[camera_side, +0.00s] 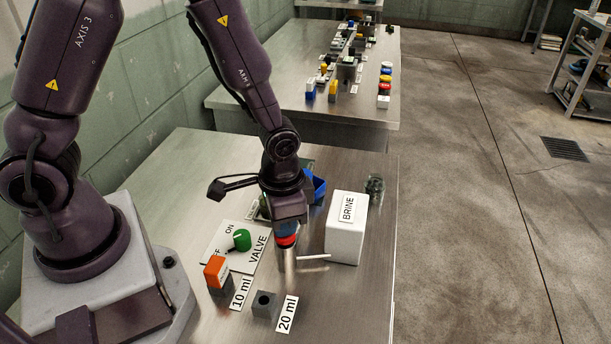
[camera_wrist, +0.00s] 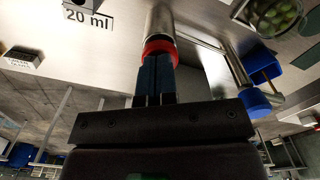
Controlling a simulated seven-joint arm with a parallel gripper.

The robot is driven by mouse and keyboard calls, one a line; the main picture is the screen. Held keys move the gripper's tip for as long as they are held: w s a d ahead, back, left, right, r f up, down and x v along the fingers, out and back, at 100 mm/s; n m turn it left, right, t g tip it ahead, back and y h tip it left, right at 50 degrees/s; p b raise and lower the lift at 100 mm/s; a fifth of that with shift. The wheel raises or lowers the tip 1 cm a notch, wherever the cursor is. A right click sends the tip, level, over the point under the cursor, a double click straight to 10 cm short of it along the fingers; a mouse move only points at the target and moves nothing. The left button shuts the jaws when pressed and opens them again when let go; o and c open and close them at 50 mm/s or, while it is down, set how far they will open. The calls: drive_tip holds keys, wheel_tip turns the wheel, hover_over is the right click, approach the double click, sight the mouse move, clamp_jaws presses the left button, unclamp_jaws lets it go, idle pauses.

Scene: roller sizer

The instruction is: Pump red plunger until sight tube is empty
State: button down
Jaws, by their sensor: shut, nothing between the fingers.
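The red plunger (camera_side: 286,239) caps an upright metal cylinder (camera_side: 288,262) on the near table. In the wrist view the plunger is a red ring (camera_wrist: 158,47) at the end of the silver cylinder (camera_wrist: 160,22). My gripper (camera_side: 287,230) points straight down over it, fingers shut together. Its blue fingertips (camera_wrist: 157,60) meet the plunger's top, apparently touching, with nothing between them. A thin pale spout (camera_side: 313,257) runs from the cylinder toward the white BRINE box (camera_side: 346,230). I cannot make out a sight tube or its level; my arm hides part of the area behind.
A green VALVE knob (camera_side: 240,240) sits on a plate marked ON and OFF. An orange-topped block (camera_side: 216,272) stands by the 10 ml label, a grey block (camera_side: 264,304) by 20 ml. A blue bin (camera_side: 318,187) and jar (camera_side: 375,187) stand behind. The table's front right is clear.

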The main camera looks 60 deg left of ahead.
drive_tip(key=shift+r, duration=2.1)
drive_tip(key=shift+r, duration=2.55)
drive_tip(key=s+a+r+n+t, duration=0.1)
drive_tip(key=s+r, duration=0.3)
drive_tip(key=r, duration=0.4)
drive_tip(key=s+a+r+n+t, duration=0.2)
drive_tip(key=s+a+r+t, duration=0.2)
drive_tip(key=r, duration=0.4)
drive_tip(key=shift+s+a+r+t, duration=0.3)
drive_tip(key=shift+s+a+r, duration=0.05)
drive_tip(key=shift+s, duration=0.35)
